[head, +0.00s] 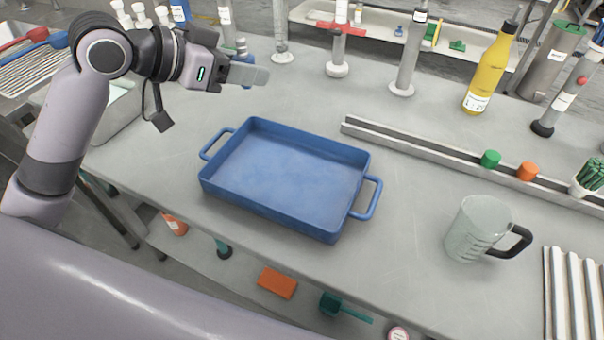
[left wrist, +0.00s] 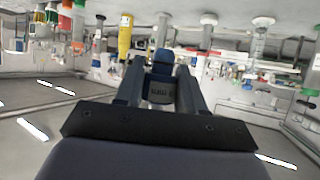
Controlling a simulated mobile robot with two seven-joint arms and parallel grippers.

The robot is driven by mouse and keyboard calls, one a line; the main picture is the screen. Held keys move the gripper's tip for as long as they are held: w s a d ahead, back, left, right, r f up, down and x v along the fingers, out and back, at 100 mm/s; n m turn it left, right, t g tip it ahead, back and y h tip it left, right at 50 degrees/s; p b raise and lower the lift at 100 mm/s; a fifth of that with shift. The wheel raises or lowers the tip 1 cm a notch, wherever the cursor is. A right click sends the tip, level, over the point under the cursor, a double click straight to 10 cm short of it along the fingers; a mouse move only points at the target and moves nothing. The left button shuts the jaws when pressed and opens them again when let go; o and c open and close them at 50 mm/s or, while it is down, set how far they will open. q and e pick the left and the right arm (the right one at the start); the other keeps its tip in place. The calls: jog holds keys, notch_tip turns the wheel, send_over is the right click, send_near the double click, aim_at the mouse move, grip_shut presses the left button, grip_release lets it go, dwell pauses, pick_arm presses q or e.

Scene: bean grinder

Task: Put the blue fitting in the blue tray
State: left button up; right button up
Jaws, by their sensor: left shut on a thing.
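The blue tray (head: 285,175) is an empty rectangular pan with a handle at each end, standing on the grey bench in the middle of the head view. My left gripper (head: 252,73) is above the bench, behind and left of the tray, apart from it. It is shut on the blue fitting, which shows between the fingers in the left wrist view (left wrist: 163,58). In the head view, the fingers hide most of the fitting. My right gripper is not in view.
A metal rail (head: 420,146) runs behind the tray, with a green cap (head: 490,158) and an orange cap (head: 527,171) on it. A glass jug (head: 476,232) stands to the right. A yellow bottle (head: 489,76) and several stands line the back.

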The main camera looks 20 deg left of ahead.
aim_at(260, 168)
pick_arm(q)
jog(key=shift+d+r, duration=0.15)
jog(key=shift+r, duration=0.15)
notch_tip(260, 168, down, 19)
jog(key=b, duration=0.3)
jog(key=shift+f, duration=0.3)
jog(key=shift+f, duration=0.1)
jog(key=o, duration=1)
jog(key=shift+o, duration=0.2)
jog(key=shift+r, duration=0.2)
jog(key=v, duration=1.2)
jog(key=shift+f, duration=0.15)
